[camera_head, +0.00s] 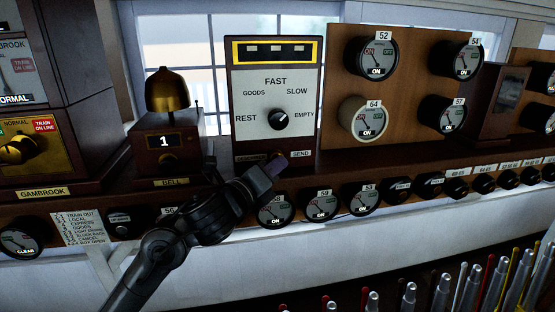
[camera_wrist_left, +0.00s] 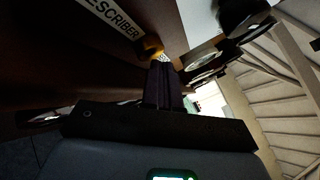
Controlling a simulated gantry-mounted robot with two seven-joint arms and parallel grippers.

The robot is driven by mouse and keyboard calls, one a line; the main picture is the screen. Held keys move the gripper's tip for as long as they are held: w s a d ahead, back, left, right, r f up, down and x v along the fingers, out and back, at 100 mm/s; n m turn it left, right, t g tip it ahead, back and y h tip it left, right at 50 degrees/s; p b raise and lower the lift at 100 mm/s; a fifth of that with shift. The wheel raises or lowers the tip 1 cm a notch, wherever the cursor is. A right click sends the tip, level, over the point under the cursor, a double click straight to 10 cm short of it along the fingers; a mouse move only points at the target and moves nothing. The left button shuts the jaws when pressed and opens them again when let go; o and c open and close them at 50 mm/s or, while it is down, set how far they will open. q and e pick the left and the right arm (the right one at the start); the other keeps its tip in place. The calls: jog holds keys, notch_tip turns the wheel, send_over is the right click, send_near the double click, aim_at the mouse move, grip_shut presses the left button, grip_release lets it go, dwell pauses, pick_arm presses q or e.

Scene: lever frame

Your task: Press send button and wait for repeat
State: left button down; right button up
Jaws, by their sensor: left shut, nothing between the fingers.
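The train describer box (camera_head: 275,130) has a central knob (camera_head: 278,119) with its pointer turned up and right. Its SEND label (camera_head: 300,154) is at the lower right. The brass send button shows between the labels in the left wrist view (camera_wrist_left: 152,47) and is mostly hidden behind my fingers in the head view. My left gripper (camera_head: 275,165) is shut and empty, its fingertips right at the button. The fingertips (camera_wrist_left: 162,65) seem to touch or nearly touch it; I cannot tell whether it is pushed in. My right gripper is not in view.
A brass bell (camera_head: 167,90) on a wooden box marked 1 stands left of the describer. A board with round dials (camera_head: 375,55) stands to the right. A row of dials (camera_head: 320,205) runs along the shelf below. Several lever tops (camera_head: 410,295) stand at the lower right.

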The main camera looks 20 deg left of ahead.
pick_arm(q)
jog(key=shift+w+a, duration=0.1)
jog(key=shift+w, duration=0.05)
dwell(0.3)
jog(key=shift+s+d, duration=0.45)
jog(key=shift+s, duration=0.25)
jog(key=shift+s+d, duration=0.1)
jog(key=shift+s+d, duration=0.65)
jog(key=shift+s, duration=0.35)
jog(key=shift+s+d, duration=0.65)
jog(key=shift+s, duration=0.35)
